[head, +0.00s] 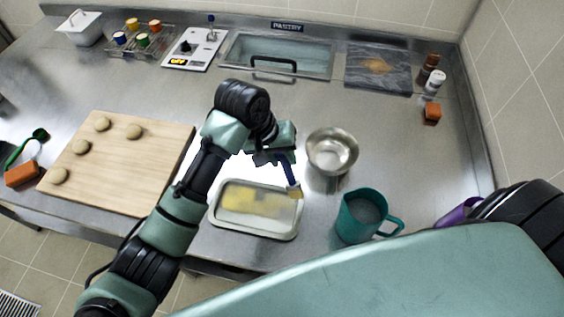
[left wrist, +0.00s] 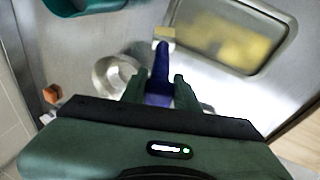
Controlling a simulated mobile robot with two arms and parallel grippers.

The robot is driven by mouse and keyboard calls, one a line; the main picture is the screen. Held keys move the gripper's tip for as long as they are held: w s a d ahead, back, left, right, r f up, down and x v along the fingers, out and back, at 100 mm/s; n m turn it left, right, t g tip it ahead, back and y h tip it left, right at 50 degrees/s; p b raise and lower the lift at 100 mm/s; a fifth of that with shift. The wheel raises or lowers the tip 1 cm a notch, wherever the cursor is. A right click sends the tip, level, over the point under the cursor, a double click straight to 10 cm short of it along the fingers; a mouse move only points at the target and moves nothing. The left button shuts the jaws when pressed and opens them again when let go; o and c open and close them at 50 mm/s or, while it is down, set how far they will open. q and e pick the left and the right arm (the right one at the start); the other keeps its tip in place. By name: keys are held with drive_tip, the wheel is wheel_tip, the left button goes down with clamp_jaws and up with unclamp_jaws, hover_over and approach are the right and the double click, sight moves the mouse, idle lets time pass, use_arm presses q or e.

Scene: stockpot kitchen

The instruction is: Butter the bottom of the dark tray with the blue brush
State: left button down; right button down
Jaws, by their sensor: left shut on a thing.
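The tray (head: 250,231) lies on the steel counter in front of my left arm. It looks grey with a light rim, and uneven yellow butter (head: 245,202) covers much of its bottom. My left gripper (head: 279,160) is shut on the blue brush (head: 288,173), above the counter just behind the tray's right end. The brush points down, its pale bristles (head: 295,192) at the tray's back right corner; contact cannot be told. In the left wrist view the blue handle (left wrist: 160,70) sits between the fingers, beside the tray's rim (left wrist: 205,55). My right gripper does not show.
A metal bowl (head: 333,152) stands right of the left gripper, and a teal jug (head: 366,213) stands right of the tray. A wooden board (head: 115,175) with several dough balls lies left. A purple thing (head: 458,212) shows at the right.

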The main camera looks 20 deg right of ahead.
use_arm(q)
drive_tip(key=shift+r, duration=0.4)
drive_tip(key=shift+r, duration=0.1)
drive_tip(key=shift+r, duration=1.4)
